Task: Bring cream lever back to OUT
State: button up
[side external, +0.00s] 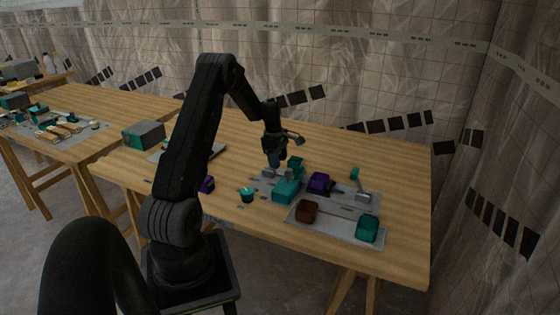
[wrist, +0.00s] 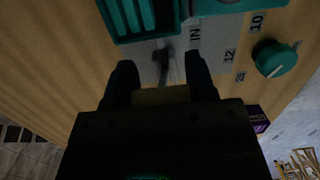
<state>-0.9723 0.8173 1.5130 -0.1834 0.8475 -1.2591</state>
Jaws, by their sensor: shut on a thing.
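The cream lever (wrist: 160,96) shows in the wrist view as a dull tan block between my two fingers, with a dark stem-like shape (wrist: 164,62) beyond it over the grey panel (wrist: 185,60). My gripper (wrist: 161,82) is shut on the lever, one finger on each side. The panel's IN mark (wrist: 195,33) is just beyond the right finger; no OUT mark can be read. In the side view my gripper (side external: 273,160) is low over the panel, and the lever is too small and covered to make out.
A teal knob (wrist: 275,58) and a teal slotted housing (wrist: 140,15) lie close by. In the side view a teal box (side external: 287,190), a purple block (side external: 320,182) and a teal-tipped lever (side external: 355,174) stand to the right. The back right tabletop is clear.

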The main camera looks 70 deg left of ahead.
jog(key=t+h, duration=0.1)
jog(key=s+a+t+h, duration=0.1)
jog(key=t+h, duration=0.1)
jog(key=shift+s+a+r, duration=0.25)
jog(key=shift+s+r, duration=0.05)
jog(key=shift+r, duration=0.1)
jog(key=o, duration=1.3)
